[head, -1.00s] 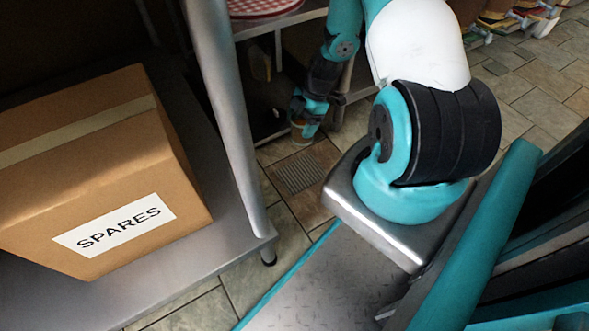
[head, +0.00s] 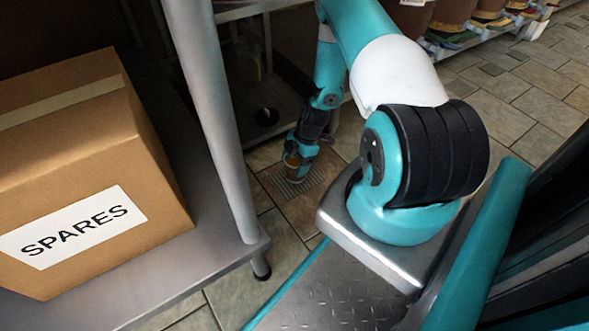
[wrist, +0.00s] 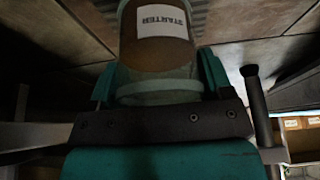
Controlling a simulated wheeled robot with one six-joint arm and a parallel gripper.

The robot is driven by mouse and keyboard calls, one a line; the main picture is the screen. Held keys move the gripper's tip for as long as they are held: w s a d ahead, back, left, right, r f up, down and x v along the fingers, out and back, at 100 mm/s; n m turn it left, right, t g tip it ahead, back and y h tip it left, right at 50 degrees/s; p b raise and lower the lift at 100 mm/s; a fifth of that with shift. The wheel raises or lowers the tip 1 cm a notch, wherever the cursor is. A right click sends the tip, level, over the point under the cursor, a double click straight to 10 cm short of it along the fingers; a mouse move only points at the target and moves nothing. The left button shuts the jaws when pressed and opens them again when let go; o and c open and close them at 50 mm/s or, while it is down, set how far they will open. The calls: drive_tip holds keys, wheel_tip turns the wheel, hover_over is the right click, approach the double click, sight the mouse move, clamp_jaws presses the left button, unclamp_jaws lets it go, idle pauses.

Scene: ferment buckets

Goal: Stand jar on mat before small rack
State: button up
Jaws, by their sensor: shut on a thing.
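My gripper (head: 298,165) hangs low over the tiled floor at the middle of the head view, pointing down. In the wrist view my gripper (wrist: 158,76) is shut on a jar (wrist: 158,58), with a teal finger on each side. The jar has brown contents, a clear wall and a white label reading STARTER. In the head view only a small brownish part of the jar (head: 292,160) shows at the gripper's end.
A cardboard box (head: 80,170) marked SPARES sits on a metal bench (head: 185,262) at the left. The bench's leg (head: 212,120) stands left of my arm. Buckets (head: 458,12) stand at the top right; floor tiles there are clear.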

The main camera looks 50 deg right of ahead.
drive_tip(key=shift+f, duration=0.8)
drive_tip(key=shift+r, duration=0.1)
drive_tip(key=o, duration=1.2)
drive_tip(key=p+v, duration=0.7)
drive_tip(key=v, duration=0.5)
drive_tip(key=shift+p, duration=0.35)
